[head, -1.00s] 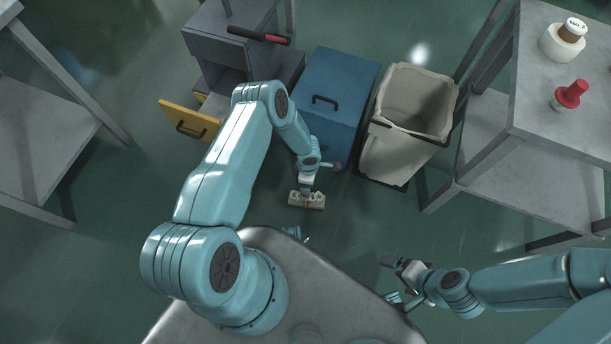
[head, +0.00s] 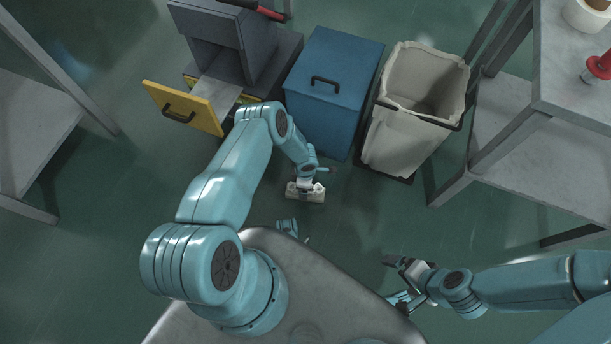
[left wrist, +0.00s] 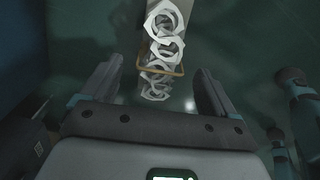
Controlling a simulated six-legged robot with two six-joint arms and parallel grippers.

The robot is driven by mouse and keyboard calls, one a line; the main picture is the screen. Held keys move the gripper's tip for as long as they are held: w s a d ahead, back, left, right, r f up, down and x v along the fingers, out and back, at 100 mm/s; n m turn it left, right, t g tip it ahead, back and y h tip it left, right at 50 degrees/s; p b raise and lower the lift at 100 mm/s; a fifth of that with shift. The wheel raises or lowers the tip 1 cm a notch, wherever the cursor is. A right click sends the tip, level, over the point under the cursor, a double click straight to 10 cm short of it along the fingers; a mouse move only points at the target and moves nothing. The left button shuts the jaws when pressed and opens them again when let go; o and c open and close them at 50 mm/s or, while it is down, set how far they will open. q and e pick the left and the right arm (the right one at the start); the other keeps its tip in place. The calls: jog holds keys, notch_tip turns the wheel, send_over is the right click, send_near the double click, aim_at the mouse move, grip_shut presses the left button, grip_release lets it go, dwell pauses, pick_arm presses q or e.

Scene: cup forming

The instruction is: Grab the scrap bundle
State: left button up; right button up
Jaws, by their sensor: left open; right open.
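The scrap bundle (head: 306,193) is a small pale bundle on the green floor, in front of the blue bin. In the left wrist view the bundle (left wrist: 163,50) is a row of linked white rings with a tan band around it. My left gripper (head: 306,186) is over the bundle in the head view, covering part of it. In the left wrist view its two fingers (left wrist: 156,95) are apart, with the near end of the bundle between them. I cannot tell whether they touch it. My right gripper (head: 397,276) is open and empty at the lower right, away from the bundle.
The blue lidded bin (head: 333,92) and a cream lined bin (head: 411,112) stand behind the bundle. Grey tables (head: 562,75) flank both sides. The floor around the bundle is clear.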

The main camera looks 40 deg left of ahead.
pick_arm(q)
notch_tip(320, 180, down, 3)
jog(key=shift+f+b, duration=0.1)
jog(key=shift+b, duration=0.7)
jog(key=c, duration=1.1)
jog(key=shift+r, duration=0.2)
jog(key=shift+c, duration=0.2)
